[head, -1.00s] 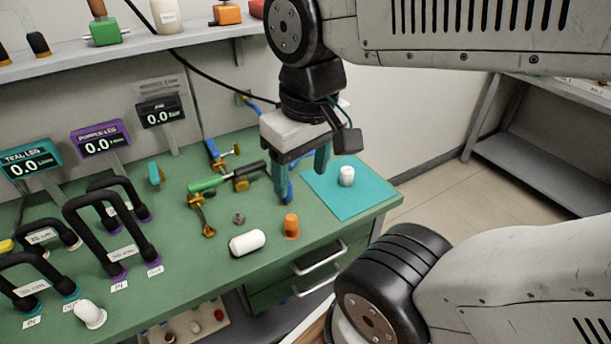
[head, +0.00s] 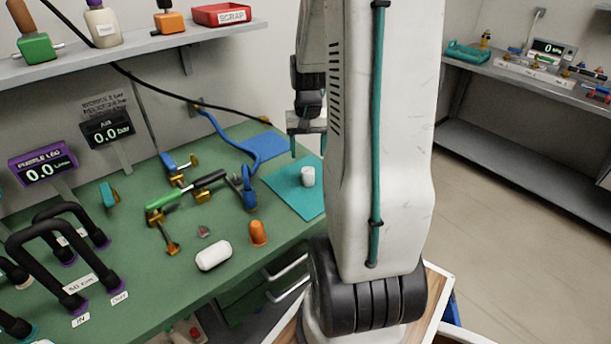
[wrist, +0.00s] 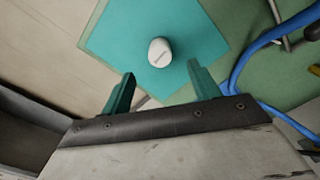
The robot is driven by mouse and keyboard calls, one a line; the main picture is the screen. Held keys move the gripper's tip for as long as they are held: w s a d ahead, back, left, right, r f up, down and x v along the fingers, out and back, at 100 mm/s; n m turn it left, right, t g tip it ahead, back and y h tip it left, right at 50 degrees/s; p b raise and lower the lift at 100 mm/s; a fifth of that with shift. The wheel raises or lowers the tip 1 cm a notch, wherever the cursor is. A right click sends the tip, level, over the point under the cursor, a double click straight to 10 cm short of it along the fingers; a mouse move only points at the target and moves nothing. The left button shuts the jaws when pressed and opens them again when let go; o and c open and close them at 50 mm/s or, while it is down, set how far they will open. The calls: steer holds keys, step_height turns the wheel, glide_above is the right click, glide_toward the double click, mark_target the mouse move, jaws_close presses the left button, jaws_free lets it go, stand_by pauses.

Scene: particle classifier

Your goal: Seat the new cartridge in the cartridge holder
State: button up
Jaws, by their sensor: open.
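A short white cartridge-like cylinder (head: 308,176) stands on a teal mat (head: 284,186) at the right end of the green bench. In the wrist view the white cylinder (wrist: 160,52) lies just ahead of the gap between my fingertips, apart from them. My gripper (wrist: 161,74) is open and empty, with teal fingers; in the head view it is partly hidden behind my arm. A larger white capsule (head: 214,255) lies on its side at the bench front. I cannot tell for sure which part is the cartridge holder; brass fittings with a green-handled tool (head: 160,200) lie mid-bench.
An orange cup-shaped piece (head: 258,233) stands near the bench edge. Black hose loops (head: 75,230) stand at left. A shelf (head: 150,50) with bottles and a red scrap tray (head: 221,14) overhangs the back.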

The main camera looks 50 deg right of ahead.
mark_target(308, 170)
steer(key=f, duration=0.7)
steer(key=shift+w+d+f, duration=0.1)
steer(key=shift+d+f, duration=0.1)
steer(key=shift+c, duration=0.3)
steer(key=c, duration=1.1)
steer(key=shift+r, duration=0.2)
